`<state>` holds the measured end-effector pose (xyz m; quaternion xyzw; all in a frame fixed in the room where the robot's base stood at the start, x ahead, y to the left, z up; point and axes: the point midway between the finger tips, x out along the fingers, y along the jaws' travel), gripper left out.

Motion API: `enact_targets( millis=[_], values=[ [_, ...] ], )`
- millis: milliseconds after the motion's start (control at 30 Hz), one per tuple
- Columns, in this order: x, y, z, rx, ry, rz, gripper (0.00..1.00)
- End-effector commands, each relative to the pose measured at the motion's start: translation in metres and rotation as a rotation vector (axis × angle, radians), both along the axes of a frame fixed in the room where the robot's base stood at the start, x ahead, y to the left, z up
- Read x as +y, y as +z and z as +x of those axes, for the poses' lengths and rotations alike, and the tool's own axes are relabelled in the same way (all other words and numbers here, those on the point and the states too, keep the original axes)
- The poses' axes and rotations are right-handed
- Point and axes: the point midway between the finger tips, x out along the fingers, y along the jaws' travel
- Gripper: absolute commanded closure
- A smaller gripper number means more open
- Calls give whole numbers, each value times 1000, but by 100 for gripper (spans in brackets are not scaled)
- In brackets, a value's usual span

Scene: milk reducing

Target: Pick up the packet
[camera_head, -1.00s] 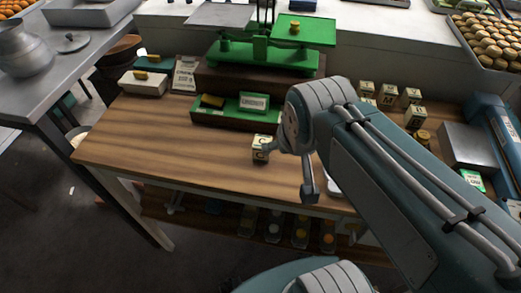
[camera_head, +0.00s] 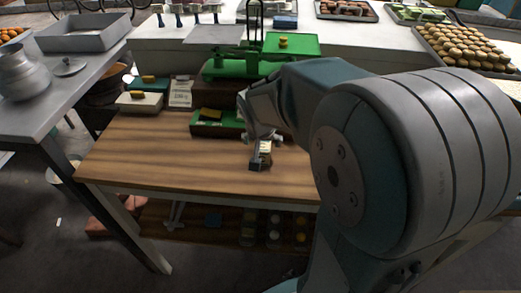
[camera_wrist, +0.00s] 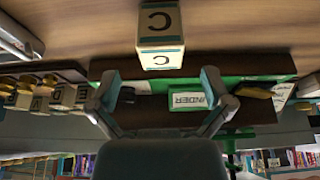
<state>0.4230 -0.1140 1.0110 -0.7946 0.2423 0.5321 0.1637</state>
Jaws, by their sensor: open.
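The packet is a small cream box with dark bands and a letter C (camera_wrist: 161,22). It stands on the wooden table (camera_head: 150,150). In the head view the packet (camera_head: 266,149) is partly hidden by my gripper (camera_head: 260,146), which is right at it. In the wrist view my gripper (camera_wrist: 158,78) is open, one finger on each side of the picture. The packet shows just beyond the fingertips, roughly centred between them, with nothing held.
A green tray with a label card (camera_wrist: 188,100) lies behind the packet. Several similar lettered packets (camera_wrist: 62,97) stand to one side in the wrist view. A green scale (camera_head: 245,65) stands at the back. The table's left part is clear.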

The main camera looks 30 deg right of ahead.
Motion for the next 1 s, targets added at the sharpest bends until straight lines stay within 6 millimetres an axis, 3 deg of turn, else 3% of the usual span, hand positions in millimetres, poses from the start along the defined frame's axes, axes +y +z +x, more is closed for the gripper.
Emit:
enact_targets(
  millis=[500, 767, 833, 967, 1000],
  values=[
    [-19, -51, 21, 2, 0, 2, 0],
    [-18, -54, 22, 0, 1, 0, 0],
    [-18, -54, 22, 0, 1, 0, 22],
    [-18, -54, 22, 0, 1, 0, 80],
    [-18, -54, 22, 0, 1, 0, 86]
  ],
)
